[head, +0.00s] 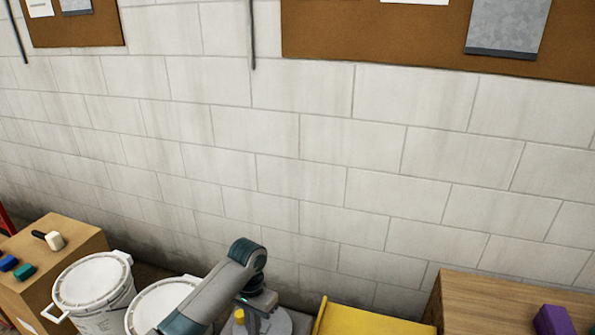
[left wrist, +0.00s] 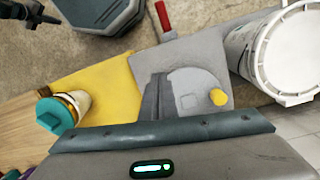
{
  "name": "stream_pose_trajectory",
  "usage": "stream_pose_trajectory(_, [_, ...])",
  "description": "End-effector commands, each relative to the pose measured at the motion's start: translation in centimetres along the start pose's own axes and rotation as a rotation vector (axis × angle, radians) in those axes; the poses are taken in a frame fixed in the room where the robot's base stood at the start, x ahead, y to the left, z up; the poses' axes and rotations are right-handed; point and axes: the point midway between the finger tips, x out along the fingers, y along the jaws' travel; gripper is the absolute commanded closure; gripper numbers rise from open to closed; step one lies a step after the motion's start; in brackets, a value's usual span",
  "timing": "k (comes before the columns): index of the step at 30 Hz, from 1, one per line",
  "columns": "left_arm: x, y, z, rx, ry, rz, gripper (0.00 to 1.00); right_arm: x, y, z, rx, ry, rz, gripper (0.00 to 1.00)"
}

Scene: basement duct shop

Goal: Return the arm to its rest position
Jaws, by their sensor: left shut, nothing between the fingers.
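My left arm comes in at the bottom of the head view and bends down at a teal joint. My left gripper (left wrist: 155,97) shows in the left wrist view with its two dark fingers together and nothing between them. It points down over a grey flat piece (left wrist: 198,88) with a yellow knob (left wrist: 218,97). I cannot tell whether the fingertips touch it. The grey piece also shows in the head view (head: 279,321), partly behind my arm.
White buckets (head: 95,283) stand left of my arm, by a wooden box (head: 68,238) holding a mallet (head: 53,240). A yellow surface (head: 365,321) and a wooden box (head: 490,292) with a purple block (head: 553,320) are right. A teal-lidded jar (left wrist: 58,112) is near my gripper. A block wall stands behind.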

Motion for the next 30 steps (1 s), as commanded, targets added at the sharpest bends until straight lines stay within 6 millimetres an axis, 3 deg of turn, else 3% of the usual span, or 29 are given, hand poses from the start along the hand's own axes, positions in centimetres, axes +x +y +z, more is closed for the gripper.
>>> stream_pose_trajectory(6, [5.0,4.0,3.2,0.017,0.086,0.052,1.00,0.0,0.0,0.1,0.000,-0.001,0.000,1.00])
stream_pose_trajectory(15, [9.5,7.7,9.5,-0.028,0.229,0.093,1.00,0.0,-0.2,0.1,0.001,-0.002,-0.002,1.00])
stream_pose_trajectory(22, [11.2,8.7,15.5,-0.106,0.324,0.082,1.00,0.0,-0.2,0.1,0.001,-0.001,-0.002,1.00])
stream_pose_trajectory(30, [11.1,8.2,23.8,-0.216,0.405,0.014,1.00,0.0,-0.2,0.1,0.001,-0.001,-0.002,1.00])
